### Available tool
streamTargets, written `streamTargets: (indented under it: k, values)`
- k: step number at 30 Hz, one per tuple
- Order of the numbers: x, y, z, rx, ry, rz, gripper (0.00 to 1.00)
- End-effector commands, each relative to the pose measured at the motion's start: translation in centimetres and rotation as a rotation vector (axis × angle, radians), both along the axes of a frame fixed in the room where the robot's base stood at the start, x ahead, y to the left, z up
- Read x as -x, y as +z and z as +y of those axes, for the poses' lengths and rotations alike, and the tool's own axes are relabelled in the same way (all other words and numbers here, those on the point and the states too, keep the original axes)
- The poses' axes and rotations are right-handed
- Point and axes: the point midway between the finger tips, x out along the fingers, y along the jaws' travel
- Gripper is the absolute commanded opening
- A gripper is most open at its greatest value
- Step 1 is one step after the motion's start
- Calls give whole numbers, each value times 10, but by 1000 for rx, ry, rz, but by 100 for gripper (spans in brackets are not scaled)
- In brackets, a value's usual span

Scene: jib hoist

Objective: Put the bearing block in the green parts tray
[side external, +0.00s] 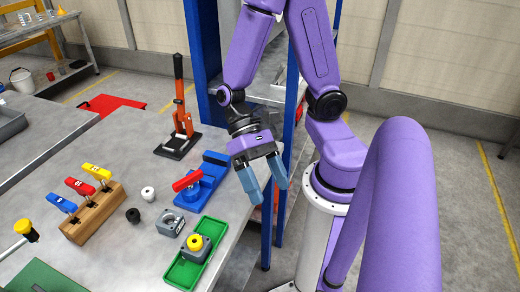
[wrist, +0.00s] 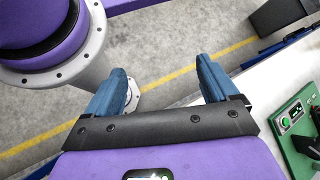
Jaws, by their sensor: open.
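A grey block with a round bore (side external: 170,223), which looks like the bearing block, sits on the grey table left of the green parts tray (side external: 175,279). A second grey block with a yellow knob (side external: 195,243) is in the tray. I cannot tell from the picture which of the two blocks is meant. My gripper (side external: 268,190) is open and empty, pointing down beyond the table's right edge, up and right of the tray. In the wrist view my open gripper (wrist: 160,66) has only floor between its fingers; neither block is clearly visible there.
A blue fixture with a red handle (side external: 190,183) stands behind the tray. A wooden rack (side external: 95,215) with coloured handles, a white ring (side external: 148,193), a black ring (side external: 133,215) and an orange lever press (side external: 181,120) are farther left. A blue post (side external: 285,180) stands close behind my gripper.

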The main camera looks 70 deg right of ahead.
Motion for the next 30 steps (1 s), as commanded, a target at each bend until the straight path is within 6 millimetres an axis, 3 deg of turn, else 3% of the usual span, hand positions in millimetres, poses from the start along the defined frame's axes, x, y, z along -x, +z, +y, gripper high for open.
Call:
streamTargets:
  k: [5,9,13,19,30]
  values:
    - [15,13,-25,5,495,-309,87]
    - [4,24,-39,6,823,-567,87]
    - [-11,37,-43,1,1037,-770,87]
    - [-25,49,-41,-4,1183,-929,87]
    - [-26,50,-41,-2,1195,-942,87]
